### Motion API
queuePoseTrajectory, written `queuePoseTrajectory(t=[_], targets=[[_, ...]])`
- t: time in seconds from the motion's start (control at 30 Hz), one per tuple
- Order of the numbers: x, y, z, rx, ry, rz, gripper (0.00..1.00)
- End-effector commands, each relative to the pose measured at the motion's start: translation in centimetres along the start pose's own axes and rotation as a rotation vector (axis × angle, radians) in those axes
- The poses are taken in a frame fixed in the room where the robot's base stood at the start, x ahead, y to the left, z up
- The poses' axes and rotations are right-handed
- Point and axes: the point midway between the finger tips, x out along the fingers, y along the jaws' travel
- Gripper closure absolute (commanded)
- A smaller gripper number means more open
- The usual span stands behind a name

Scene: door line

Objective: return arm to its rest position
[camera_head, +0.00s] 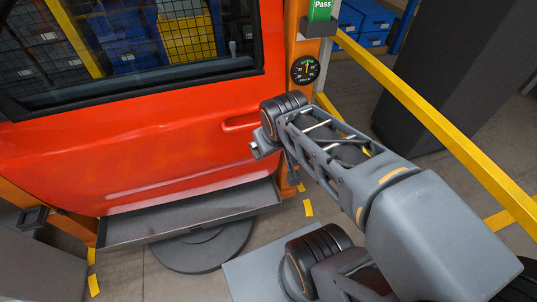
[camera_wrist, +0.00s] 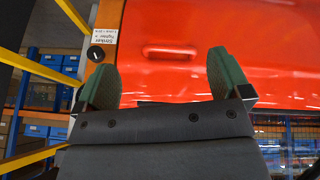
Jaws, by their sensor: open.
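My arm reaches from the lower right toward the red door (camera_head: 150,150) in the head view. My gripper (camera_head: 259,150) is at the arm's far end, just below and right of the door's recessed handle (camera_head: 243,122). In the wrist view my gripper (camera_wrist: 165,75) shows two green fingers spread wide with nothing between them. The door handle (camera_wrist: 170,52) shows beyond the gap between them. I cannot tell how far the fingers are from the door.
An orange post with a round gauge (camera_head: 305,69) and a green Pass sign (camera_head: 320,10) stands right of the door. A yellow rail (camera_head: 440,120) runs along the right, before a dark cabinet (camera_head: 450,70). A grey tray (camera_head: 180,217) sits under the door.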

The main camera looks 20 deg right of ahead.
Motion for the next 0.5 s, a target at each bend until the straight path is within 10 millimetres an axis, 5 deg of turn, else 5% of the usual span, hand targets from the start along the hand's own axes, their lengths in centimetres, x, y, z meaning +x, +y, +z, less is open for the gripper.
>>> queuePoseTrajectory(t=[0.17,0.5], targets=[[0.3,-2.9,2.7,0.085,-0.1,-0.104,0.05],[0.3,-3.2,3.0,0.098,-0.113,-0.116,0.05]])
